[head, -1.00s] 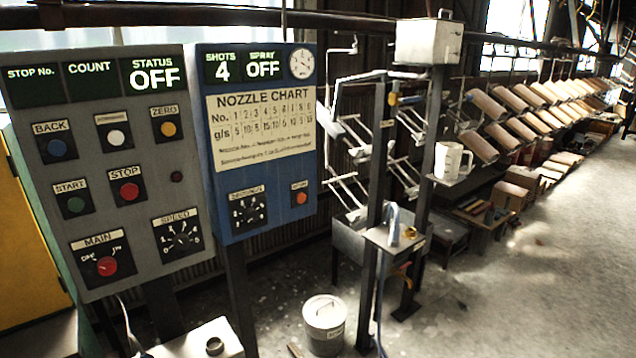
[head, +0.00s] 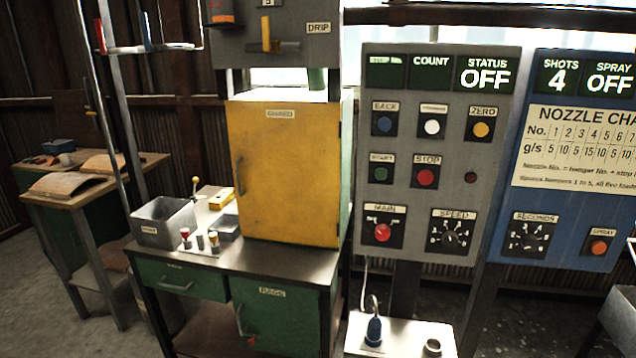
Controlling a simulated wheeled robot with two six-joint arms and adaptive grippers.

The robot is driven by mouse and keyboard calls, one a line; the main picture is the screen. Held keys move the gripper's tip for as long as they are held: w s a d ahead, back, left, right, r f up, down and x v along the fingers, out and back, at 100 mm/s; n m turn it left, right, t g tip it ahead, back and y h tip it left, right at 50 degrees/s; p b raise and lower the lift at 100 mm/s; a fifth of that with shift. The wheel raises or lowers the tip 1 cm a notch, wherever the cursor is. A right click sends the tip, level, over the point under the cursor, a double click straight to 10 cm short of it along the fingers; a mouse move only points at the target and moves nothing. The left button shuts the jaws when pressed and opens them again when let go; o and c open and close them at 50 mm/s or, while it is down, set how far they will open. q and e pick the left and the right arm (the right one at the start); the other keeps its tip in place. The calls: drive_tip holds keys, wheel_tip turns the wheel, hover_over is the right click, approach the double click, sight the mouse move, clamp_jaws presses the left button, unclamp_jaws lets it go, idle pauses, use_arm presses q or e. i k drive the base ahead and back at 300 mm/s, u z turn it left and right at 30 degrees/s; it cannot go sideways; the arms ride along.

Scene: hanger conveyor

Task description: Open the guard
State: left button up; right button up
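A yellow cabinet door (head: 283,170) with a small label near its top, which seems to read "CHAINED" or "GUARD" but is too blurred to be sure, stands on a dark workbench. The door looks shut, with a dark handle on its left edge. The cabinet's side is green. Neither of my grippers shows in the head view.
A grey control panel (head: 438,230) reads status OFF; a blue panel (head: 585,200) stands right of it. The bench holds a grey bin (head: 162,222) and small knobs. A green drawer (head: 180,283) and green "RAGS" door (head: 275,315) are below. Floor shows at lower left.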

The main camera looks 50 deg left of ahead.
sight(285, 154)
drive_tip(key=z, duration=0.15)
drive_tip(key=k, duration=0.35)
drive_tip(key=u, duration=0.7)
drive_tip(key=i, duration=0.3)
drive_tip(key=u, duration=0.9)
drive_tip(key=i, duration=0.7)
drive_tip(key=z, duration=0.3)
